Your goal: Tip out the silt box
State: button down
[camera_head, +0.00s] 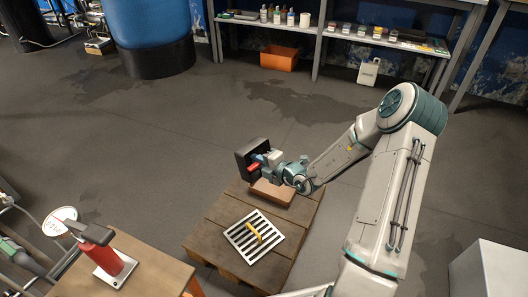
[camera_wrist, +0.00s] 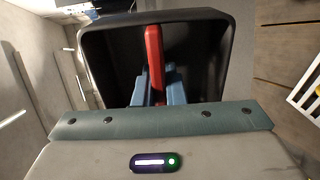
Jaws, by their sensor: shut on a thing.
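The silt box is a black open-topped box (camera_head: 246,158) with a red handle (camera_head: 254,168). My gripper (camera_head: 263,161) is shut on the red handle. The box is held up on its side above the far end of a low wooden platform, its open face turned towards my wrist. In the wrist view, the dark box (camera_wrist: 94,65) fills the upper middle. The red handle (camera_wrist: 153,55) stands between the two blue fingers of my gripper (camera_wrist: 157,85). The inside is dark; I cannot tell whether silt is in it.
The wooden platform (camera_head: 215,222) bears a white slatted grate (camera_head: 233,236) with a yellow bar (camera_head: 254,230), and a reddish-brown block (camera_head: 272,192) below my gripper. A brown table (camera_head: 140,265) with a red device (camera_head: 98,250) stands front left. Floor beyond the platform is clear.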

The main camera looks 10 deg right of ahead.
jog(key=w+d+f+n+g+h+p, duration=0.1)
jog(key=w+f+n+g+h, duration=0.1)
jog(key=w+f+g+h, duration=0.2)
jog(key=w+d+f+n+g+h, duration=0.1)
jog(key=w+f+g+h, duration=0.3)
jog(key=w+g, duration=0.4)
jog(key=shift+w+f+n+p, duration=0.35)
jog(key=shift+w+f+n, duration=0.2)
jog(key=shift+w, duration=2)
